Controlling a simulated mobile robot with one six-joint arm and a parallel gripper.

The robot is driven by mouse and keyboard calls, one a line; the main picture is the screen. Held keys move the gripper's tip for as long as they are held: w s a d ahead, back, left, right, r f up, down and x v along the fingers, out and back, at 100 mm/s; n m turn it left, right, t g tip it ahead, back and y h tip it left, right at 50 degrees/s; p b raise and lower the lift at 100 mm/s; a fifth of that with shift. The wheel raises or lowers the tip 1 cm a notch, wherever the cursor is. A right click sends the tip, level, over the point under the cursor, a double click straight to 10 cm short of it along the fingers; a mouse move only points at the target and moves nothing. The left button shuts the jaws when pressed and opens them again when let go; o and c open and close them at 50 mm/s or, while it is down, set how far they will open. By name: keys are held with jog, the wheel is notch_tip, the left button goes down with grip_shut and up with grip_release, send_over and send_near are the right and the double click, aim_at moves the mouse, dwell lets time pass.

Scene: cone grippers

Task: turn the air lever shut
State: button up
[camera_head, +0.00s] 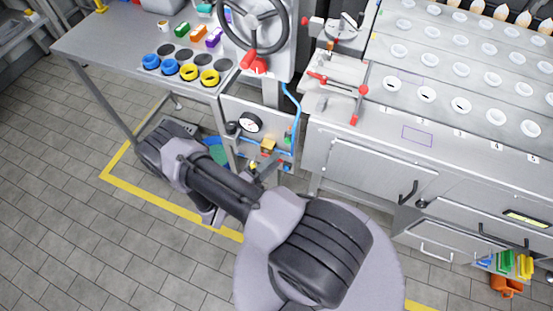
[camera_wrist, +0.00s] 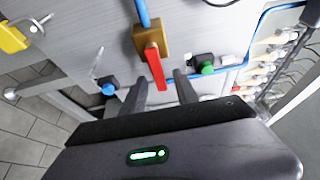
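The air lever is a red handle (camera_wrist: 156,67) on a brass valve body (camera_wrist: 148,40) fixed to a grey panel, with a blue hose (camera_wrist: 142,12) entering the body from above. In the wrist view the handle points down, roughly in line with the hose. The brass body also shows small in the head view (camera_head: 268,146). My gripper (camera_wrist: 163,82) is open, its two dark fingers apart on either side of the handle's lower end, with gaps on both sides. I cannot tell how deep the fingers reach along the handle. In the head view, my arm partly hides the gripper.
A green knob (camera_wrist: 207,67) sits just right of the fingers and a blue knob (camera_wrist: 109,88) to the left. A yellow tag (camera_wrist: 12,37) hangs at upper left. Several fittings with hoses (camera_wrist: 268,70) line the right side. A pressure gauge (camera_head: 250,122) is above the valve.

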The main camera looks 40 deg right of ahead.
jog(key=shift+d, duration=0.9)
grip_shut()
